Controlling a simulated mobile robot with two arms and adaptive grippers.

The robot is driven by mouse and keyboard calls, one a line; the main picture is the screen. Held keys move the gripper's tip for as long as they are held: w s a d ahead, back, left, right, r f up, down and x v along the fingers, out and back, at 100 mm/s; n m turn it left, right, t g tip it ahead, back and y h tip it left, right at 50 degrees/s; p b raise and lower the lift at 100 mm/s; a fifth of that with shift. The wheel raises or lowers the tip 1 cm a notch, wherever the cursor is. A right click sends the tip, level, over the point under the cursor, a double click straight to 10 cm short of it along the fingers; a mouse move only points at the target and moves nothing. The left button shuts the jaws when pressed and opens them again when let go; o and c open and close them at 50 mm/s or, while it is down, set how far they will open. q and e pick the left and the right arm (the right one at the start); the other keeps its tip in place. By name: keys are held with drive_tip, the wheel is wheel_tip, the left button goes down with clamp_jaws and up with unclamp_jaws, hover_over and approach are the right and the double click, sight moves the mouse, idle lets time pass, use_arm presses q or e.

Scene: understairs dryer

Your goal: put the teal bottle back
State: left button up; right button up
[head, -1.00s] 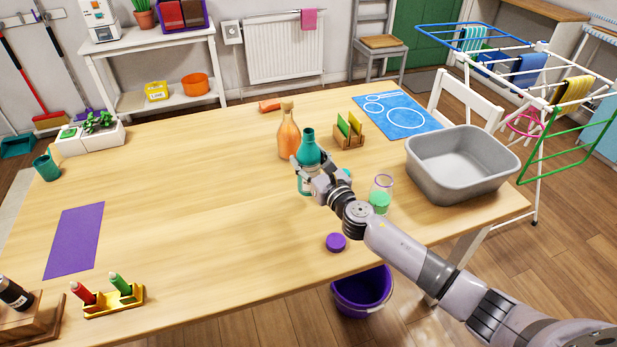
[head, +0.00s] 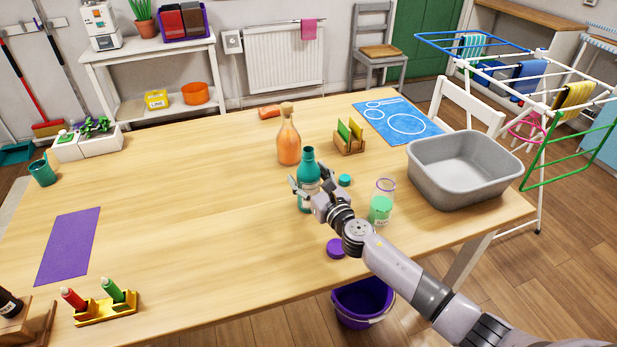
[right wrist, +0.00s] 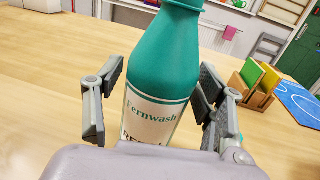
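The teal bottle (head: 308,168), uncapped with a white label, stands upright on the wooden table (head: 200,200), in front of the orange bottle. It fills the middle of the right wrist view (right wrist: 163,75), its label reading "Fernwash"; its base is hidden there. My right gripper (head: 309,188) is around the bottle's body with its fingers spread. In the right wrist view the fingers (right wrist: 155,105) stand on both sides of the bottle, with a visible gap on the left. My left gripper is not in view.
Close by are the orange bottle (head: 288,143), a teal cap (head: 345,180), a green-filled jar (head: 381,208), a purple lid (head: 336,247) and a sponge holder (head: 349,146). A grey basin (head: 465,185) is at right. A purple mat (head: 68,246) lies left; the table's middle-left is clear.

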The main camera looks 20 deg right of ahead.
drive_tip(key=shift+r, duration=0.1)
drive_tip(key=shift+r+p, duration=0.2)
drive_tip(key=shift+p, duration=0.1)
drive_tip(key=shift+s+d+f, duration=0.1)
drive_tip(key=shift+s+d, duration=0.3)
drive_tip(key=shift+s, duration=1.55)
drive_tip(key=shift+s+d+r, duration=0.1)
drive_tip(key=shift+s+d, duration=0.25)
drive_tip(key=shift+s, duration=1.65)
drive_tip(key=shift+s+d+f, duration=0.1)
drive_tip(key=shift+s+d, duration=0.3)
drive_tip(key=shift+s, duration=1.55)
